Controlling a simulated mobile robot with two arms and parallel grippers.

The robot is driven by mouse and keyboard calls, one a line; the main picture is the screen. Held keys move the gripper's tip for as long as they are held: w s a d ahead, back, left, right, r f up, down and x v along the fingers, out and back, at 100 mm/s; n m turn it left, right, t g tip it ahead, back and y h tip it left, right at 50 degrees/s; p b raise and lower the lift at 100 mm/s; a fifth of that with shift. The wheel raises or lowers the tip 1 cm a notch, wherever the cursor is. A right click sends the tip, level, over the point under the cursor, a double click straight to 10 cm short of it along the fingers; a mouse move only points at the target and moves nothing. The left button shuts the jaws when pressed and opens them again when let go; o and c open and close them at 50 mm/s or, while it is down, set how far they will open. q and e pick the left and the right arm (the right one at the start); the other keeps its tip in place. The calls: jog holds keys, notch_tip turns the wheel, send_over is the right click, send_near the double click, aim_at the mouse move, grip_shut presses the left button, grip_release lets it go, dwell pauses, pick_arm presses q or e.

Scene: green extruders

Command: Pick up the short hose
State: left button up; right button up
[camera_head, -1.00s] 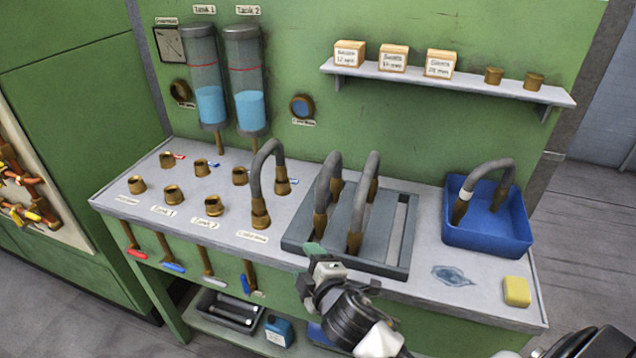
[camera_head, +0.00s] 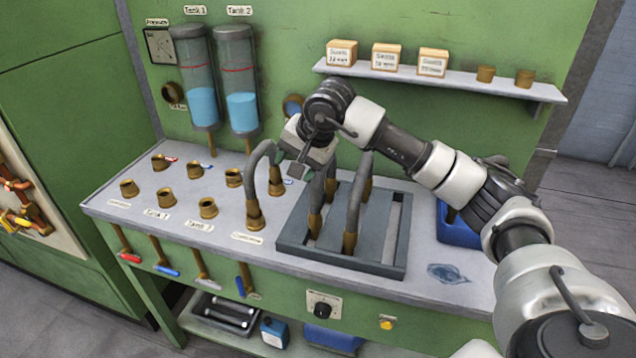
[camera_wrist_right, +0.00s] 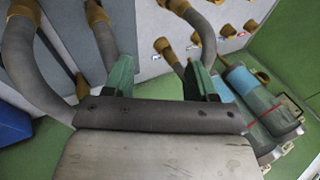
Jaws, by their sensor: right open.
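Two grey hoses with brass ends stand arched in the grey tray (camera_head: 392,262): a left one (camera_head: 315,205) and a right one (camera_head: 355,195). A third grey hose (camera_head: 252,180) arches between fittings on the bench top. I cannot tell surely which is the short hose. My right gripper (camera_head: 295,172) is open above the bench, in front of the top of the left tray hose, partly hiding it. In the wrist view its green fingers (camera_wrist_right: 160,75) are apart with no hose clearly between them; hoses pass by both fingers. My left gripper is not in view.
Brass fittings (camera_head: 208,208) stand on the bench's left side. Two tanks (camera_head: 237,85) hang on the wall behind. A shelf (camera_head: 450,82) with boxes is at the back right.

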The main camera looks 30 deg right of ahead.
jog(key=d+r+h, duration=0.4)
jog(key=d, duration=0.4)
jog(key=shift+g, duration=0.3)
jog(key=p+x, duration=0.2)
jog(key=x, duration=0.3)
jog(key=p+x, duration=0.1)
jog(key=x, duration=0.4)
jog(key=shift+s+a+f+p, duration=0.1)
jog(key=shift+a+f+p, duration=0.1)
jog(key=shift+p, duration=0.2)
jog(key=shift+f, duration=0.2)
jog(key=shift+r, duration=0.1)
grip_shut()
